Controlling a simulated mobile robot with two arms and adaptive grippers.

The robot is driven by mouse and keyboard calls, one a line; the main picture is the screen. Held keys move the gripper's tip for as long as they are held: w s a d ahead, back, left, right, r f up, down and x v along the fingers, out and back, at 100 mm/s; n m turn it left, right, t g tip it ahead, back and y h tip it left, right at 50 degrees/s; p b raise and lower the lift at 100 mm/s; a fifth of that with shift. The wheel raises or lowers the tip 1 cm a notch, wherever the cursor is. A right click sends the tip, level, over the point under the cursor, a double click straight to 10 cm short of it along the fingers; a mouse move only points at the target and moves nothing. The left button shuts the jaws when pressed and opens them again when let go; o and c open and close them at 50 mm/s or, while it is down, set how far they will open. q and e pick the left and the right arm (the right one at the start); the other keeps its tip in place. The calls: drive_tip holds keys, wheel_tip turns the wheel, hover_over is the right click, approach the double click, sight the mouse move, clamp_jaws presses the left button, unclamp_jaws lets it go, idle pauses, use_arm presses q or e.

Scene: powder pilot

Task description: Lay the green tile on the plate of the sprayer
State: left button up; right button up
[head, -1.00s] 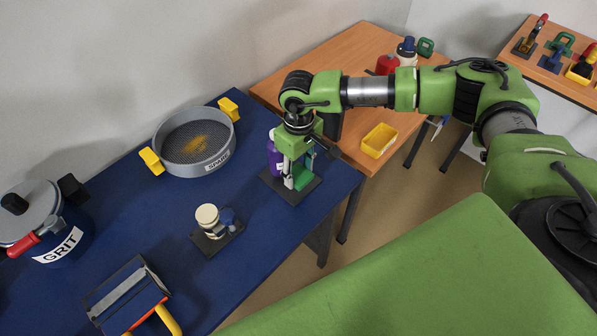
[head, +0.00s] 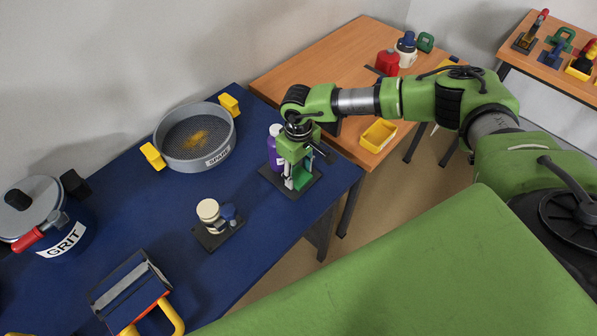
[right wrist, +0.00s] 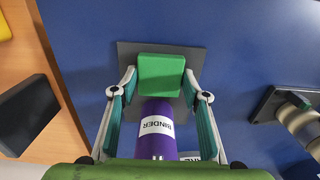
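The green tile (right wrist: 161,74) is over a dark grey plate (right wrist: 193,57) in the right wrist view, flat and square to it. It seems to rest there. My right gripper (head: 297,180) points down at this plate, with one finger on each side of the tile and a narrow gap showing, so it looks open. A purple bottle marked BINDER (right wrist: 157,130) stands at the plate beside the tile; it also shows in the head view (head: 274,150), partly hidden by my gripper. My left gripper is not in view.
On the blue table (head: 120,190) are a sieve marked SPARE (head: 193,140), a cream-and-blue device (head: 207,212) on a dark base, a GRIT pot (head: 45,215) and a yellow-handled box (head: 130,290). A yellow tray (head: 378,135) is on the wooden table behind.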

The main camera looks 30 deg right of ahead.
sight(298, 175)
drive_tip(key=shift+o, duration=1.3)
drive_tip(key=shift+r, duration=0.1)
drive_tip(key=shift+r+p, duration=0.25)
drive_tip(key=shift+p, duration=0.1)
wheel_tip(298, 175, up, 12)
drive_tip(key=b, duration=0.3)
drive_tip(key=shift+f, duration=0.15)
